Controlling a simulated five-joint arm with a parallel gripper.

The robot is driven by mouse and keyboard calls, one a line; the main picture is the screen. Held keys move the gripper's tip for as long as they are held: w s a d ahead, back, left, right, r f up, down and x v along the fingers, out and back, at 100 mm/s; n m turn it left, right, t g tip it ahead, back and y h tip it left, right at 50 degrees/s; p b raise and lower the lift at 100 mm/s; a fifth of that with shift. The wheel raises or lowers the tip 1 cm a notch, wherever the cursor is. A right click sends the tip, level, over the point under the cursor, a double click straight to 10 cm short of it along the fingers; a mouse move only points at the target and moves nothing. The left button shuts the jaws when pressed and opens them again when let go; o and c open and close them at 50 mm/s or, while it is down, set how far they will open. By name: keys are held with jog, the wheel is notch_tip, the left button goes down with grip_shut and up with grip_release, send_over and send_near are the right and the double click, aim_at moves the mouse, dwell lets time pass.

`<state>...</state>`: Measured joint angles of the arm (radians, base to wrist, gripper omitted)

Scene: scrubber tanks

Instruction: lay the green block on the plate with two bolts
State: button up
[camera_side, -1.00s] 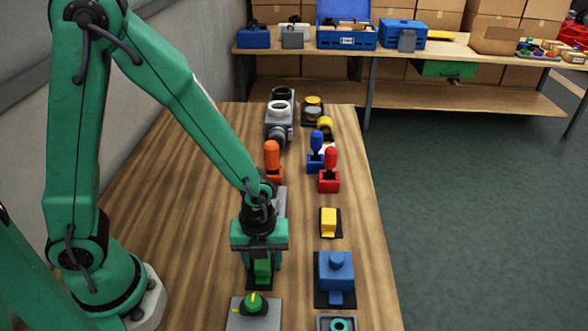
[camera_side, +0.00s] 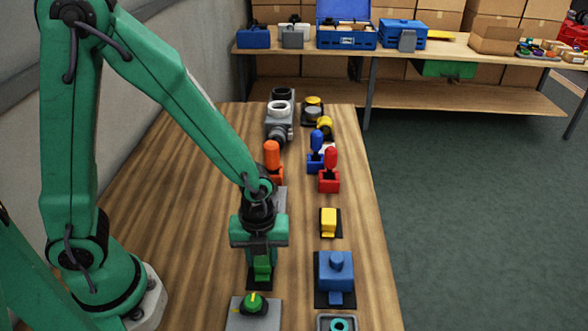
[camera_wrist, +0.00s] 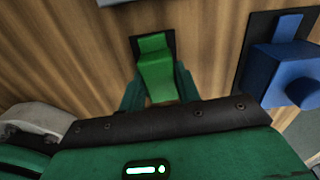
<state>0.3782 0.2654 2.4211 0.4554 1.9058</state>
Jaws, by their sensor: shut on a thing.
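My gripper (camera_side: 262,266) points down over the wooden table and is shut on the green block (camera_side: 263,268). In the wrist view the green block (camera_wrist: 155,70) lies between my green fingers (camera_wrist: 158,92). A black pad (camera_side: 258,284) shows under the block in the side view, and its edge (camera_wrist: 134,44) shows in the wrist view. The block seems slightly above the pad, but the gap is hard to tell. I cannot make out a plate with two bolts. A grey plate (camera_side: 282,200) is mostly hidden behind my gripper.
A grey plate with a green and yellow knob (camera_side: 253,303) is in front. An orange-handled piece (camera_side: 272,157) is behind. Bare wood lies left.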

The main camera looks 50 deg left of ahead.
jog(key=shift+r, duration=2.95)
jog(key=shift+w, duration=0.1)
jog(key=shift+w+a+r, duration=0.15)
jog(key=shift+w+a, duration=0.15)
jog(key=shift+w, duration=0.15)
jog(key=w+a+r, duration=0.3)
jog(key=w+a, duration=0.7)
jog(key=a, duration=0.1)
jog(key=shift+w+a+r+m, duration=0.15)
jog(key=shift+r+m, duration=0.05)
jog(key=shift+m, duration=0.2)
jog(key=shift+f, duration=0.1)
jog(key=shift+f, duration=2.85)
